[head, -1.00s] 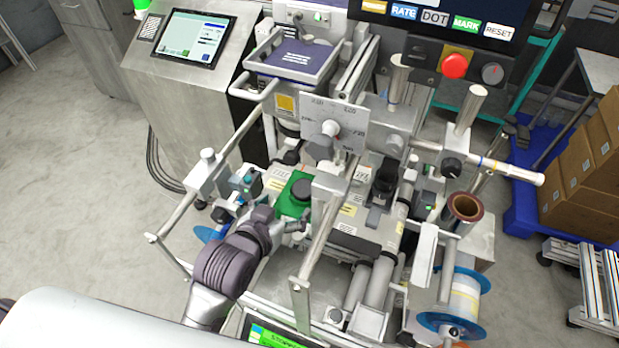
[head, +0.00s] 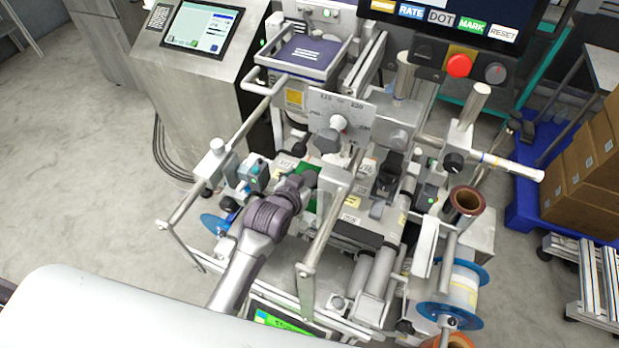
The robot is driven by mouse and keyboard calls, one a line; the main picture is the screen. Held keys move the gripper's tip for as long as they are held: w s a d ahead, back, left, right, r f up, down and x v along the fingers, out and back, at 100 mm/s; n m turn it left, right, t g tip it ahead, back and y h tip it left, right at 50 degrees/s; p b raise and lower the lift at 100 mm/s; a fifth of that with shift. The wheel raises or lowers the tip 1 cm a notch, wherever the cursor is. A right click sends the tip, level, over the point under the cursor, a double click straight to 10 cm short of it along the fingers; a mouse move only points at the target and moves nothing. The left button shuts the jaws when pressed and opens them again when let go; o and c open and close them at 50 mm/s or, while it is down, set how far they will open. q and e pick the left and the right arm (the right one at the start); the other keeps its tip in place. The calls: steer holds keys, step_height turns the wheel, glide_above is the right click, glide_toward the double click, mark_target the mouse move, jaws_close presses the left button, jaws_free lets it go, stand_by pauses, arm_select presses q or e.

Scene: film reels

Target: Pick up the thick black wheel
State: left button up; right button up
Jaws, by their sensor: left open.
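My left gripper (head: 301,183) reaches in from the lower left over the small green block (head: 308,200) in the middle of the machine. It is open. The gripper and wrist cover most of that block and the spot where a round black wheel stood out on it earlier. I cannot make the wheel out clearly now, nor tell whether the fingers touch it. Another dark knob-like part (head: 391,170) stands to the right on the machine bed. My right gripper is not in view.
A dial plate (head: 352,113) with a knob stands just behind my gripper. A metal post and bar (head: 322,235) rise close on its right. A brown-rimmed roll (head: 465,203) and a blue-flanged reel (head: 468,272) sit at the right. Cartons (head: 575,160) stand far right.

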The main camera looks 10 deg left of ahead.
arm_select(q)
steer(key=shift+s, duration=0.1)
steer(key=shift+s+f, duration=0.1)
steer(key=shift+s, duration=0.05)
steer(key=c, duration=1.4)
steer(key=shift+o, duration=0.2)
